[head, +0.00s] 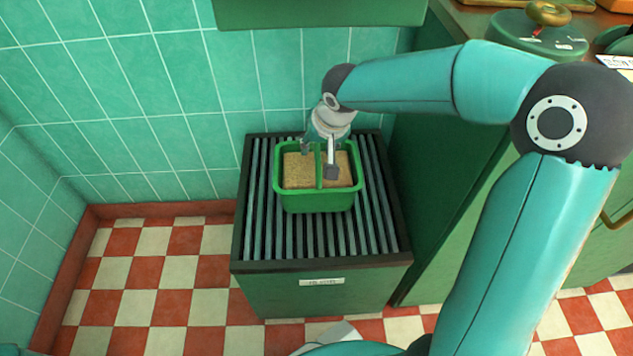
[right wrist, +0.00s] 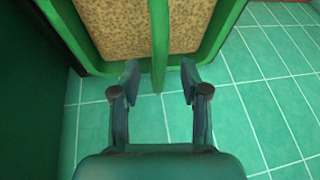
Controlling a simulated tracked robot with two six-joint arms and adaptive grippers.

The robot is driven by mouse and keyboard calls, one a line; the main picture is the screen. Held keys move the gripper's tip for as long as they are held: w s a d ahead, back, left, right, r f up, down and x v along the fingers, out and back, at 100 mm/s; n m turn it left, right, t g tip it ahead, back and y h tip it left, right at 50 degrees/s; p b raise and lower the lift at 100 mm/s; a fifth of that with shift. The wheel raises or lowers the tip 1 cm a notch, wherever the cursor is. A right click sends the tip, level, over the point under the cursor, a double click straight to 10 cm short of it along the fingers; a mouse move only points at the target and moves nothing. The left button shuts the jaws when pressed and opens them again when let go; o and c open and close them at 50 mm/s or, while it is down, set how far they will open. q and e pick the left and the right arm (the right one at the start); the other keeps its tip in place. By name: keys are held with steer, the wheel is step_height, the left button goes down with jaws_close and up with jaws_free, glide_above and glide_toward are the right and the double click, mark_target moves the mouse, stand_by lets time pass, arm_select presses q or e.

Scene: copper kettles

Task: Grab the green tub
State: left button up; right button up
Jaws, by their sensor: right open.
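The green tub (head: 318,201) stands upright on a slatted rack top in the head view. A green divider runs down its middle, with a tan, grainy filling on both sides. My right gripper (head: 322,168) reaches down over the tub's back part, its fingers to either side of the divider. In the right wrist view the fingers (right wrist: 159,88) are open, with the tub's divider (right wrist: 159,40) between and just beyond them. A gap shows on each side, so they do not grip it. The left gripper is not in view.
The slatted cabinet (head: 250,225) has bare slats around the tub. Green tiled walls (head: 150,100) stand behind and left. A taller green cabinet (head: 450,180) stands close on the right, with a lidded green pot (head: 522,35) on top. A green box edge (head: 320,12) hangs above.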

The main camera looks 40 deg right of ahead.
steer(key=shift+x, duration=1.1)
jaws_close()
steer(key=shift+d+r, duration=0.1)
steer(key=shift+r, duration=0.05)
